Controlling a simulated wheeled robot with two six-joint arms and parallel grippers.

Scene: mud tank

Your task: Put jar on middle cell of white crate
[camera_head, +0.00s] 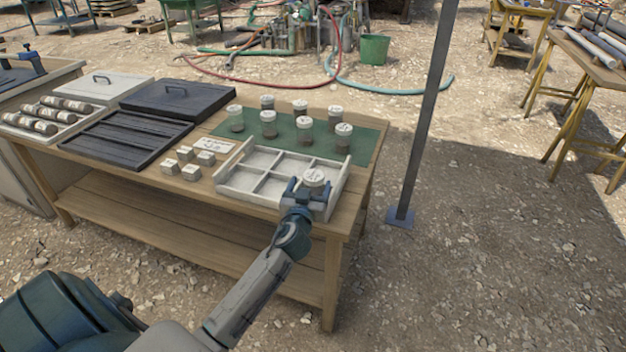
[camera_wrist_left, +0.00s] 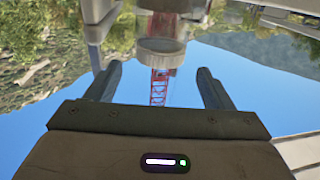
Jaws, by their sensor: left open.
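The white crate (camera_head: 238,192) lies at the front right of the wooden table, with low walls and dividers. A clear jar with a white lid (camera_head: 314,178) is at the crate's right front part. My left gripper (camera_head: 303,190) is at the crate's front right, open, its fingertips close to this jar. In the left wrist view the jar (camera_wrist_left: 161,50) appears ahead of and between the two separated fingers. My gripper hides its lower part, so I cannot tell whether it touches the crate floor. Several similar jars stand on the green mat (camera_head: 372,144) behind the crate. My right gripper is not in view.
Small white blocks (camera_head: 191,172) and a white card (camera_head: 213,145) lie left of the crate. A dark divided tray (camera_head: 125,138), a dark lidded case (camera_head: 178,98) and a tray of tubes (camera_head: 48,116) fill the table's left. A metal post (camera_head: 425,120) stands right of the table.

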